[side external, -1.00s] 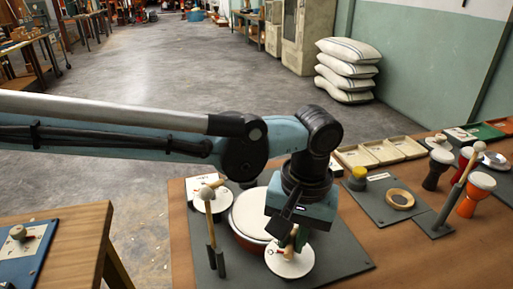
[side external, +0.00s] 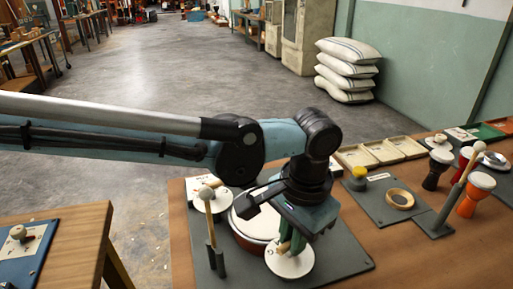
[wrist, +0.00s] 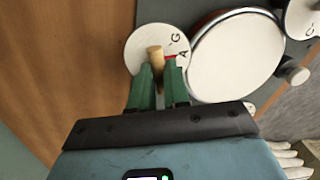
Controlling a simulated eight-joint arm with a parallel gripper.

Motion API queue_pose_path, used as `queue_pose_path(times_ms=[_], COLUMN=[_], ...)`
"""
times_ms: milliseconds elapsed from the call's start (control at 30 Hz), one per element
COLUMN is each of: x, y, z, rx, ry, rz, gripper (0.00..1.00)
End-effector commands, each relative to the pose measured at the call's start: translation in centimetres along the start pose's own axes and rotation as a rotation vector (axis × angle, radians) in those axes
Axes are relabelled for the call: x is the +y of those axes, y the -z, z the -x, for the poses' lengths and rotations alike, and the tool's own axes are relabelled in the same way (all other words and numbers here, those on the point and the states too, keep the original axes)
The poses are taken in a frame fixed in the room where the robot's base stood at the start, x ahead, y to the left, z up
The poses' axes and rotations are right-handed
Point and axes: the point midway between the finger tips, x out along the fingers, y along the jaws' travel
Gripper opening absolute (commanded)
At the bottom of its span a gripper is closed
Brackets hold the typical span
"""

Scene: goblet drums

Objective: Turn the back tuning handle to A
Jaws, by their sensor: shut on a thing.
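My gripper (wrist: 160,85) has its green fingers shut on a wooden tuning handle (wrist: 154,54) at the middle of a white dial (wrist: 138,46). The dial carries the letters G and A, and a red mark beside the handle lies close to the A. In the side view my gripper (side external: 291,246) points down over this dial (side external: 289,266), at the near right of the red-rimmed drum (side external: 247,222). The drum also shows in the wrist view (wrist: 235,60). A second dial with a handle (side external: 212,181) stands at the drum's far left; its letters are unreadable in the side view.
An upright mallet (side external: 207,194) stands in a holder left of the drum, close to my gripper. A grey board (side external: 345,264) lies under the drum. A second grey board with a wooden ring (side external: 400,199) and several small goblet drums (side external: 474,192) are at the right.

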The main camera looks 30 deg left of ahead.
Motion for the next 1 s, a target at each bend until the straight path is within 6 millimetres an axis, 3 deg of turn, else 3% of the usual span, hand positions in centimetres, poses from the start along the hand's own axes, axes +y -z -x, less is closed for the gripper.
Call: queue_pose_path(times_ms=[467, 500, 667, 1000], x=[0.0, 0.0, 0.0, 0.01], y=[-0.01, -0.01, -0.01, 0.0], z=[0.07, 0.07, 0.05, 0.26], rx=[0.002, 0.002, 0.002, 0.002], ry=[0.001, 0.001, 0.001, 0.0], rz=[-0.019, -0.019, -0.019, -0.018], gripper=[0.0, 0.17, 0.41, 0.41])
